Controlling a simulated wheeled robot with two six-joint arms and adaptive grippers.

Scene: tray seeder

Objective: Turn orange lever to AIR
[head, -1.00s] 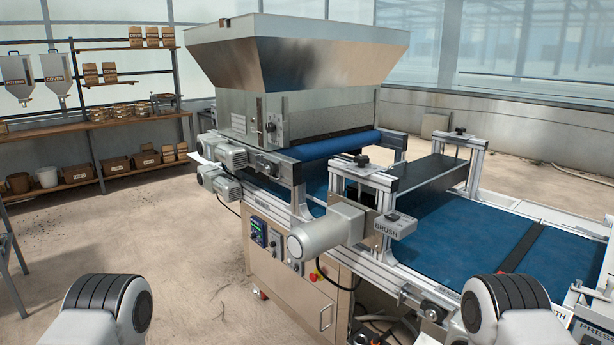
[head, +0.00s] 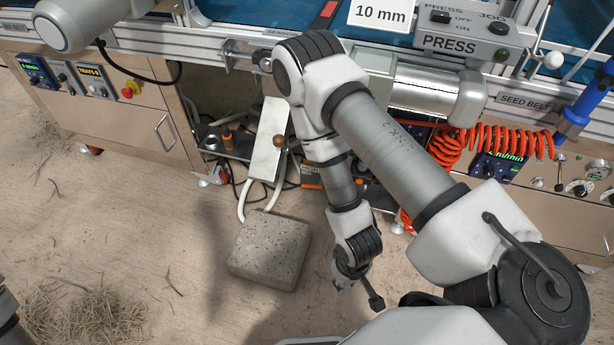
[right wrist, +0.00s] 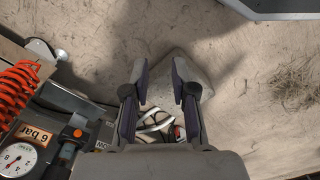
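I cannot pick out a lever marked AIR for certain. A small orange part (head: 227,134) stands on a dark unit under the machine in the head view. In the right wrist view an orange-topped fitting (right wrist: 77,133) sits beside a pressure gauge (right wrist: 17,159) and a 6 bar label, left of the fingers. My right gripper (head: 358,282) hangs low over the floor, right of a stone block; its fingers also show in the right wrist view (right wrist: 160,82), apart with nothing between them. My left gripper is not in view.
Coiled orange hose (head: 480,140) hangs under the seed belt. The PRESS box (head: 465,35) is above. Floor at left is mostly clear, with straw (head: 95,312).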

